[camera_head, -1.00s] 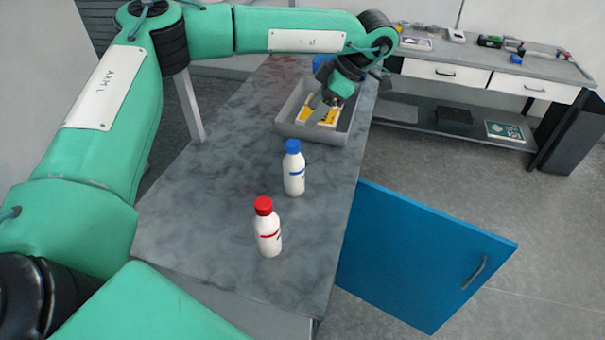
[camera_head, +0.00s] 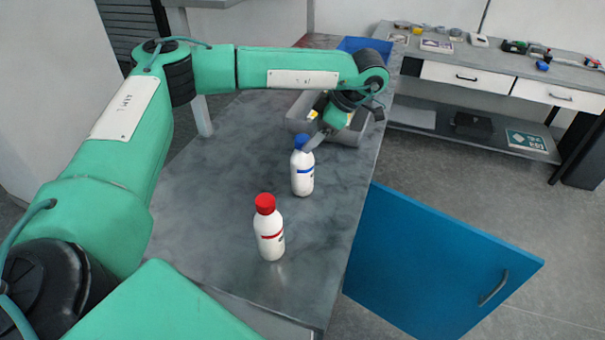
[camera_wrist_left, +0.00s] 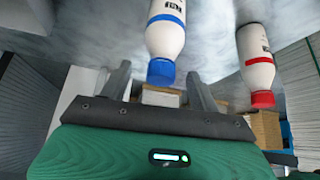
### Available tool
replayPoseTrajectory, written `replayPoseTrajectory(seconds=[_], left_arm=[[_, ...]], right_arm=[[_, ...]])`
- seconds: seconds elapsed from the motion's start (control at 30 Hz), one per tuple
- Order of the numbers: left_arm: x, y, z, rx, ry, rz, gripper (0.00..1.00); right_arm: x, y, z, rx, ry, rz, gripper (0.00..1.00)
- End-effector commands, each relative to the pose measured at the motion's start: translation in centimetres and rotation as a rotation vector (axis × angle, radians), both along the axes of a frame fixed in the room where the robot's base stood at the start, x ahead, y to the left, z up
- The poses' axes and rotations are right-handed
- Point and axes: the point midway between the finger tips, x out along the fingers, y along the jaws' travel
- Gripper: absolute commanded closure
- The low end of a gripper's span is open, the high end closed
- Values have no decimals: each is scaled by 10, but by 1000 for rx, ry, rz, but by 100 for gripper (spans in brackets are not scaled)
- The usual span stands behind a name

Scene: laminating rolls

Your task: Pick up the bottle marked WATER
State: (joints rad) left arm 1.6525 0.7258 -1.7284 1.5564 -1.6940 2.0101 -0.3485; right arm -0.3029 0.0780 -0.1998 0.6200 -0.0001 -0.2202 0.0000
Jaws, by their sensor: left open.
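Two white bottles stand upright on the grey marbled table. The blue-capped bottle (camera_head: 302,178) has a blue band, and the red-capped bottle (camera_head: 269,238) stands nearer to me with a red band. I cannot read either label, so I cannot tell which is marked WATER. My left gripper (camera_head: 314,141) is open just behind the blue cap. In the left wrist view the blue-capped bottle (camera_wrist_left: 167,37) appears between the two spread fingers (camera_wrist_left: 160,84), with its cap towards the gripper; contact is unclear. The red-capped bottle (camera_wrist_left: 256,63) is to the right there. My right gripper is out of view.
A grey tray (camera_head: 352,134) sits behind the gripper, partly hidden by it, with a blue bin (camera_head: 364,45) beyond. A blue cabinet door (camera_head: 430,262) stands open to the right of the table (camera_head: 215,215). The table's left side is clear.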

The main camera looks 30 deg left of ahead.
Motion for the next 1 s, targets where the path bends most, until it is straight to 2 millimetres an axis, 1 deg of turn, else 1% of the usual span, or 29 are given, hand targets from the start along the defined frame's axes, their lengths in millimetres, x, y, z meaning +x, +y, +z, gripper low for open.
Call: replayPoseTrajectory(seconds=[0.03, 0.37, 0.43, 0.47, 0.5, 0.6, 0.7, 0.87, 0.9, 0.97, 1.0], left_arm=[[-1, 2, -4, -1, 1, 0, 37], [-6, 11, -16, -1, 2, 1, 37], [-9, 16, -20, 0, 1, 2, 37], [-11, 19, -22, 2, 3, 1, 37], [-13, 23, -27, 1, 3, 2, 37], [-16, 30, -42, 1, 2, 1, 37], [-17, 32, -48, 1, 0, -1, 37], [-17, 32, -49, 0, -1, -1, 37], [-17, 32, -49, 0, -1, -1, 41], [-17, 32, -49, 0, -1, -1, 53], [-17, 32, -49, 0, -1, -1, 61]], right_arm=[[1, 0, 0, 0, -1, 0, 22], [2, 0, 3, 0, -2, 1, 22], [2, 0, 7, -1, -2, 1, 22], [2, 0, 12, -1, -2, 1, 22], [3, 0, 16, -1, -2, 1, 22], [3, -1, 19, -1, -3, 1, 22], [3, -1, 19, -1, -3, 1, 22], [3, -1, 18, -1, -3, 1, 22], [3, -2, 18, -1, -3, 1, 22], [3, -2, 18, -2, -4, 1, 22], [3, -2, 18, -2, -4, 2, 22]])
